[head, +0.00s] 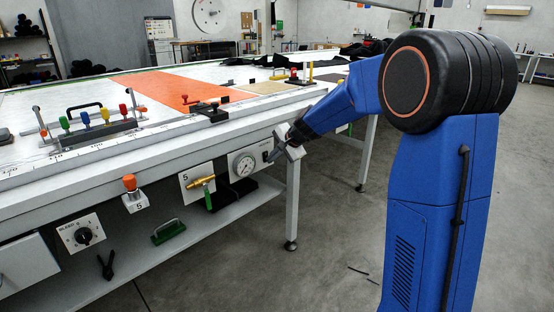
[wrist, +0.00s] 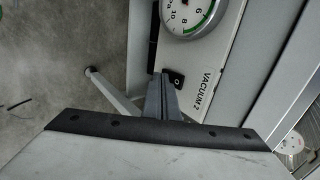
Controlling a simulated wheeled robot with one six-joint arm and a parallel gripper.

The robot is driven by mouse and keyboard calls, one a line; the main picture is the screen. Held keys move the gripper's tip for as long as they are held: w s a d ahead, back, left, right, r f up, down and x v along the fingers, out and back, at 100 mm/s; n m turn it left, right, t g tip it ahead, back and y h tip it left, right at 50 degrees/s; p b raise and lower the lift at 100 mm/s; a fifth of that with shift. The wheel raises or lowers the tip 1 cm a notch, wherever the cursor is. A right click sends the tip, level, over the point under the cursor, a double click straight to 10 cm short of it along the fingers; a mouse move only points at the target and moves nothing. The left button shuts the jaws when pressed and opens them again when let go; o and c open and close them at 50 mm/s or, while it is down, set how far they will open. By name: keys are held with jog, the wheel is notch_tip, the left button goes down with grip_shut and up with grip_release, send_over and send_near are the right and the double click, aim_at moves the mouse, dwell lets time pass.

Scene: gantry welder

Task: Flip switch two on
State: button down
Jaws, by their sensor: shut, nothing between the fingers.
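A small black switch (wrist: 177,79) sits on a white panel marked "VACUUM 2" (wrist: 203,90), beside a round gauge (wrist: 188,14), in the wrist view. Its on or off position is too small to tell. My gripper (wrist: 160,78) is shut and empty, with its fingertips right beside the switch and partly in front of the panel. I cannot tell whether they touch the switch. In the head view my gripper (head: 272,156) is at the table's front right corner, just right of the gauge (head: 243,164).
The table leg (head: 292,205) stands just below my gripper. Left of the gauge are a brass valve (head: 201,182), an orange-topped control marked 5 (head: 130,184) and a black "BLEED" knob (head: 84,236). The floor (head: 325,240) right of the table is mostly clear.

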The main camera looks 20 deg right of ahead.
dwell(0.3)
jog(key=shift+w+a+f, duration=0.1)
jog(key=shift+w, duration=0.05)
dwell(0.4)
jog(key=shift+r, duration=0.8)
